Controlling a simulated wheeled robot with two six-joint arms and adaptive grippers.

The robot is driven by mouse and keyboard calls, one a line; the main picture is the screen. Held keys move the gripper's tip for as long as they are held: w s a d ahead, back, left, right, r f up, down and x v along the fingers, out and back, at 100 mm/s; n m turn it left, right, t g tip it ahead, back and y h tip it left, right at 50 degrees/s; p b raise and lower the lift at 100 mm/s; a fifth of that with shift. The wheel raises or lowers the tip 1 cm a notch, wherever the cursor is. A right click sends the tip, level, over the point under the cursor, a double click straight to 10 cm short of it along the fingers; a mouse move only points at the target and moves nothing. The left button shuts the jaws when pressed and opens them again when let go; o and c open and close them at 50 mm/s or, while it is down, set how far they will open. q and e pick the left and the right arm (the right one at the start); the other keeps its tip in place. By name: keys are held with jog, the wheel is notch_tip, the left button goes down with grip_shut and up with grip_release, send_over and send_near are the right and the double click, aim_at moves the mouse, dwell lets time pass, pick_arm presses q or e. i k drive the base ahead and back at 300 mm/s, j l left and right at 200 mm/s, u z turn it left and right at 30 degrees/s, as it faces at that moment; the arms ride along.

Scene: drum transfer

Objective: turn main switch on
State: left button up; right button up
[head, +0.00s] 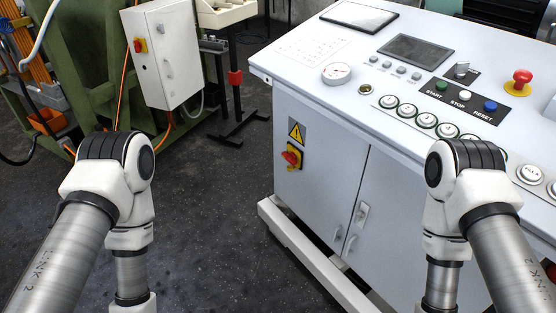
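A red rotary switch on a yellow plate (291,158) is on the front of the white control cabinet (325,190), under a yellow warning triangle (296,131). My two arms come in from the lower left and lower right and bend downward. Both grippers are below the picture's lower edge.
The sloped panel carries a red emergency button (520,80), START, STOP and RESET buttons, a dark display (415,50) and several round buttons. A white rail (300,255) runs along the cabinet's foot. The dark floor (215,220) between my arms is clear.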

aim_at(291, 158)
jog(key=z, duration=0.25)
jog(key=i+j+z, duration=0.2)
jog(key=z, duration=0.2)
jog(key=i+j+z, duration=0.15)
jog(key=j+z, duration=0.25)
jog(key=i+j+z, duration=0.1)
jog(key=j+z, duration=0.3)
jog(key=i+j+z, duration=0.1)
jog(key=j, duration=0.85)
jog(key=i+j+z, duration=0.1)
jog(key=j, duration=0.85)
